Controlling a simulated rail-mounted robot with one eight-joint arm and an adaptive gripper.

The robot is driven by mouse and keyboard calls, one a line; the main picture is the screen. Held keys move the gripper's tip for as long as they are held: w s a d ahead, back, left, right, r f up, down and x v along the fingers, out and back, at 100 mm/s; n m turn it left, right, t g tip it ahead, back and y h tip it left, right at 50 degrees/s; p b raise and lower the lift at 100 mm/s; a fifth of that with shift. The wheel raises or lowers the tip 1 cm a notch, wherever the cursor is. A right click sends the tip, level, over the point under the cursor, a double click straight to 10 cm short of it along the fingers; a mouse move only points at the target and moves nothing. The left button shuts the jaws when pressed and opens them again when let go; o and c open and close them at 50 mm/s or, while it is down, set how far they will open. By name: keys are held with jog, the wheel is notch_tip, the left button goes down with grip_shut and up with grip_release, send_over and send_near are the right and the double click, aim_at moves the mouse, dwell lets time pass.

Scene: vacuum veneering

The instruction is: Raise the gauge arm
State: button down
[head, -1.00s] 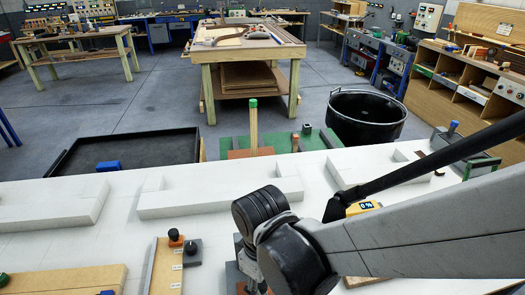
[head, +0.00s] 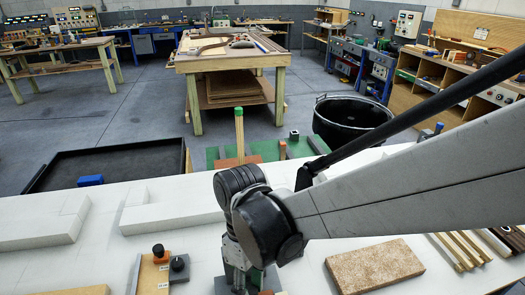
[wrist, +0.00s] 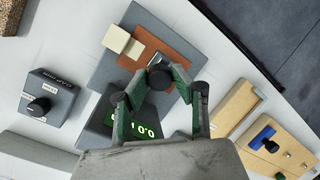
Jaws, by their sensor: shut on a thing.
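In the wrist view my gripper (wrist: 162,76) is shut on a black knob (wrist: 158,72), with its green-sided fingers on either side. I take the knob to be on the gauge arm; the arm's shape is hidden by the fingers. The gauge's green digital display (wrist: 148,130) shows just below the fingers, partly covered. A grey base plate (wrist: 103,73) lies under the knob, with a brown-orange sheet (wrist: 143,42) and a cream block (wrist: 117,39) on it. In the head view my gripper (head: 236,278) is low and mostly hidden behind my wrist.
A grey box with a black knob (wrist: 42,104) stands left in the wrist view. Wooden boards (wrist: 238,104) lie right. In the head view, a speckled brown slab (head: 374,265), wooden strips (head: 458,249) and white blocks (head: 175,212) lie on the white table (head: 110,255).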

jog(key=c, duration=1.4)
grip_release()
jog(key=shift+c, duration=0.2)
jog(key=v, duration=1.2)
